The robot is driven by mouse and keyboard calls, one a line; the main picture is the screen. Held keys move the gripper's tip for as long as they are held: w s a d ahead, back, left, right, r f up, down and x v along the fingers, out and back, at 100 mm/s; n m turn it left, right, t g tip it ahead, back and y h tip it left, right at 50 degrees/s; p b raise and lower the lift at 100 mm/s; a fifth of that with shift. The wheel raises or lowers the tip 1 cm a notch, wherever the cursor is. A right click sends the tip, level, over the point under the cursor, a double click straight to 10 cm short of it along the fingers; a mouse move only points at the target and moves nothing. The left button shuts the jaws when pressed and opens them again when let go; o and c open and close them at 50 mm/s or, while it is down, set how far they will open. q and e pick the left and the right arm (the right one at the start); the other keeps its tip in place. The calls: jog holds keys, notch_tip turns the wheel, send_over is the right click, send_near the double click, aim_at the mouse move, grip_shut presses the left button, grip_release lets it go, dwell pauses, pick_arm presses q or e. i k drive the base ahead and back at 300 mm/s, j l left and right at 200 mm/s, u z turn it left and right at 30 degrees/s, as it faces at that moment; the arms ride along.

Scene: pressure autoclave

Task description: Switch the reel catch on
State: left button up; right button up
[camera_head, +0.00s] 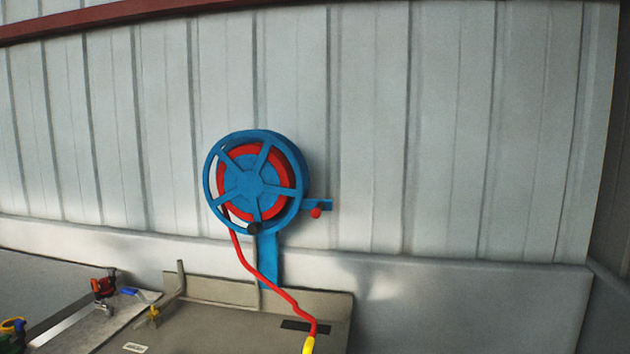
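A blue hose reel (250,187) with a spoked front stands upright against the wall on a blue post (268,262). A red hose (263,269) is wound inside it and hangs down from its lower left. A small blue bracket (325,204) sticks out to the right of the reel, with a red knob (315,213) on it, which looks like the reel catch. Its on or off position is too small to tell. A black knob (254,228) sits at the reel's lower rim. Neither of my grippers shows.
The hose ends in a yellow part (308,345) over a grey-brown surface (225,325). A bent lever (180,278), a red-handled fitting (104,286) and a yellow-and-blue fitting (13,327) stand at the lower left.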

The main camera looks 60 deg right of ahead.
aim_at(316, 211)
jog(key=z, duration=1.5)
